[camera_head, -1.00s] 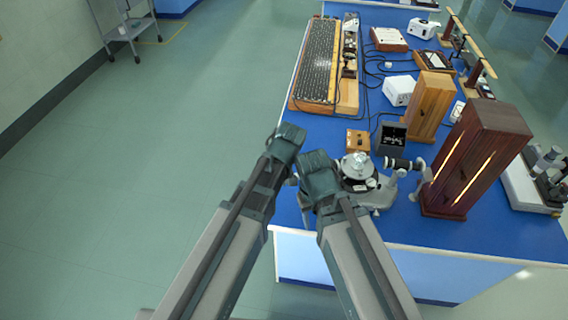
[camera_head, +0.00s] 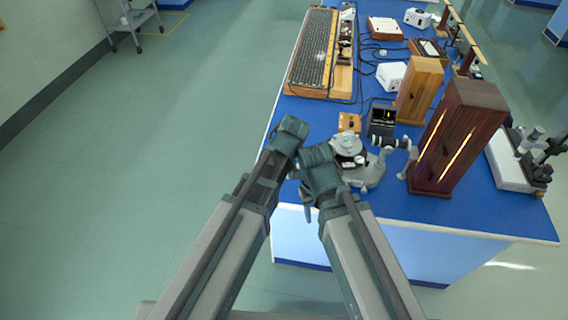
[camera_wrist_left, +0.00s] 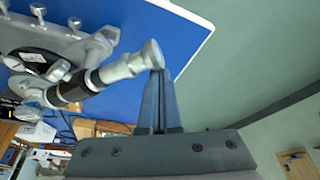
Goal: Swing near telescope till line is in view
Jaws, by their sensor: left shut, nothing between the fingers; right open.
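The near spectrometer (camera_head: 352,158) stands on the blue bench top, partly hidden by my right arm. In the left wrist view its black and silver telescope (camera_wrist_left: 82,85) ends in a round silver eyepiece (camera_wrist_left: 152,54). My left gripper (camera_wrist_left: 160,82) is shut and empty, its fingertips right at the eyepiece; I cannot tell whether they touch.
A dark wooden box (camera_head: 455,140) with glowing slits stands right of the spectrometer. A lighter wooden box (camera_head: 418,92), a white box (camera_head: 391,76) and a long ribbed panel (camera_head: 314,52) stand behind.

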